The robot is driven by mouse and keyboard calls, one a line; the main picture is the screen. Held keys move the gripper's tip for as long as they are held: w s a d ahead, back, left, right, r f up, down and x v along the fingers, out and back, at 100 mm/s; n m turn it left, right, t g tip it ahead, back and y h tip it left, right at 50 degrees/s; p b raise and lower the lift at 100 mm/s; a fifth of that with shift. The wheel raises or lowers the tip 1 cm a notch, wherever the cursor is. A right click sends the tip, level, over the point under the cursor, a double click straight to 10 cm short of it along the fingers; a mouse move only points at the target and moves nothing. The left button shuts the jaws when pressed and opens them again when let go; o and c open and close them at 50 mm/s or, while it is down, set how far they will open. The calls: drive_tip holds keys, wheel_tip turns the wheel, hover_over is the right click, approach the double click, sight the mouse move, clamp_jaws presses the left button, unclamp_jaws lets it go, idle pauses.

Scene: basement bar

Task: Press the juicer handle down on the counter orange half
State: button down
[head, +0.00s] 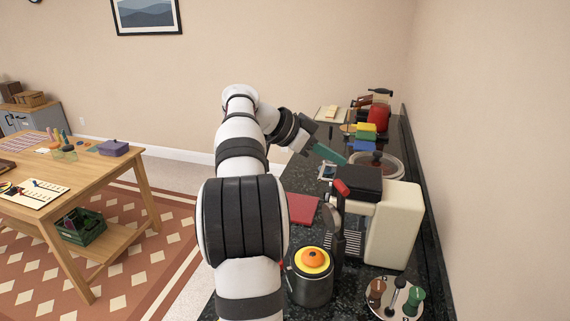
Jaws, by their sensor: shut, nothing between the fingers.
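My gripper (330,154) has teal fingers and is shut and empty. It is above the counter, beyond the cream machine and apart from the pot. A dark metal pot-like body (312,287) stands at the near edge of the counter, with a yellow ring and an orange dome (313,255) on top; the dome looks like the orange half. A dark upright lever (336,217) stands just behind it to the right, and a red grip (342,187) shows near its top. I cannot tell whether grip and lever are one juicer handle. My arm covers the area left of the pot.
A cream machine with a black top (393,228) stands right of the lever. A round tray (393,300) with small tools is at the near right. A red mat (302,208) lies on the counter (301,180). A clear bowl (392,163) and colored blocks stand farther back. A wooden table (98,180) is left.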

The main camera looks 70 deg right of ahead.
sight(343, 184)
drive_tip(key=s+f, duration=0.1)
drive_tip(key=f, duration=0.1)
drive_tip(key=s+d+f, duration=0.1)
drive_tip(key=f, duration=0.1)
drive_tip(key=s+d+f, duration=0.1)
drive_tip(key=f, duration=0.1)
drive_tip(key=shift+s+d, duration=0.2)
drive_tip(key=shift+w+a+f, duration=0.15)
drive_tip(key=shift+w+a, duration=0.2)
drive_tip(key=shift+w, duration=0.1)
